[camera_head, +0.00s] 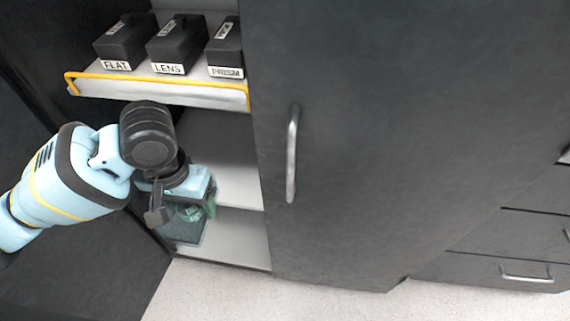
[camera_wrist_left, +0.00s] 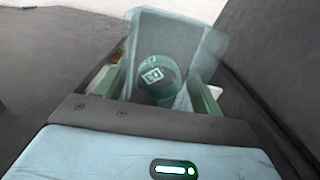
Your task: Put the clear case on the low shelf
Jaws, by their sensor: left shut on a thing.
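The clear case (camera_head: 190,232) is a see-through box at the cabinet's low opening. My left gripper (camera_head: 185,210) is shut on it from above. In the left wrist view the case (camera_wrist_left: 200,45) sits between the green-padded fingers of my left gripper (camera_wrist_left: 160,95), and a dark green round thing with a white marker (camera_wrist_left: 152,76) shows within it. The low shelf (camera_head: 235,238) is a pale board at the bottom of the cabinet. The case overlaps the left part of this shelf in the head view; whether it touches the shelf I cannot tell. My right gripper is in neither view.
An upper shelf with a yellow-edged tray (camera_head: 160,88) holds black boxes labelled FLAT (camera_head: 122,42), LENS (camera_head: 175,42) and PRISM (camera_head: 225,48). A dark door (camera_head: 400,140) with a metal handle (camera_head: 292,155) stands right of the opening. The low shelf's right part is bare.

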